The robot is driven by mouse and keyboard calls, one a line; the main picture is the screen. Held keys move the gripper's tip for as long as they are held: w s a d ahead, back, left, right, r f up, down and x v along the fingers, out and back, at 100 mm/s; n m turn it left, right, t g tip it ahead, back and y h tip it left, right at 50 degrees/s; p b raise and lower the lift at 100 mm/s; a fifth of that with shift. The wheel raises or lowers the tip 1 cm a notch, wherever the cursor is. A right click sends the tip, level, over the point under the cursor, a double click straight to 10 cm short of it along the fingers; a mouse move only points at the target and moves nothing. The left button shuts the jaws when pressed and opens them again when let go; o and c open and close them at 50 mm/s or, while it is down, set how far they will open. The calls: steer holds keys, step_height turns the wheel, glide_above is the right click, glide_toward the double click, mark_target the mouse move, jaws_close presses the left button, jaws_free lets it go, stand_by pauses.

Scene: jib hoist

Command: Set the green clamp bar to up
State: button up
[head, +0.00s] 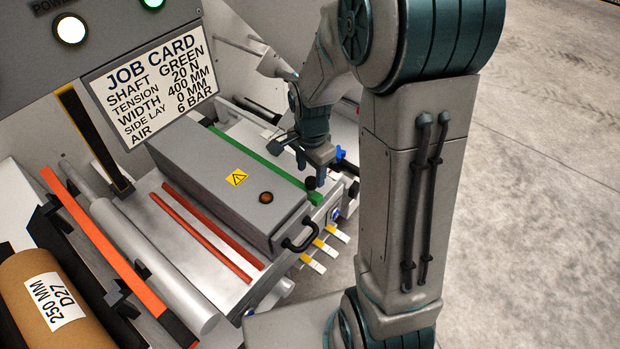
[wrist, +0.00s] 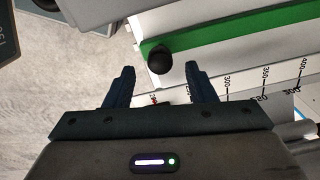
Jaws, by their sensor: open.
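The green clamp bar (head: 260,160) is a long green strip running along the machine beside the grey box cover. A black knob (head: 311,183) sits at its near end. The wrist view shows the green bar (wrist: 220,38) across the top, with the black knob (wrist: 159,61) at its end. My gripper (head: 312,170) is at the knob end of the bar. In the wrist view its two dark fingers (wrist: 160,80) are apart, with the knob just beyond and between their tips. I cannot tell whether a finger touches it. Whether the bar is up or down is unclear.
A grey box cover (head: 220,180) with a black handle (head: 300,235) stands left of the bar. Yellow-and-white tabs (head: 323,248) stick out below. Red strips (head: 205,230) and a brown roll (head: 45,300) lie left. A job card (head: 150,80) hangs above. The floor at right is clear.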

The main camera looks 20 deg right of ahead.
mark_target(311, 180)
steer(key=shift+f, duration=1.8)
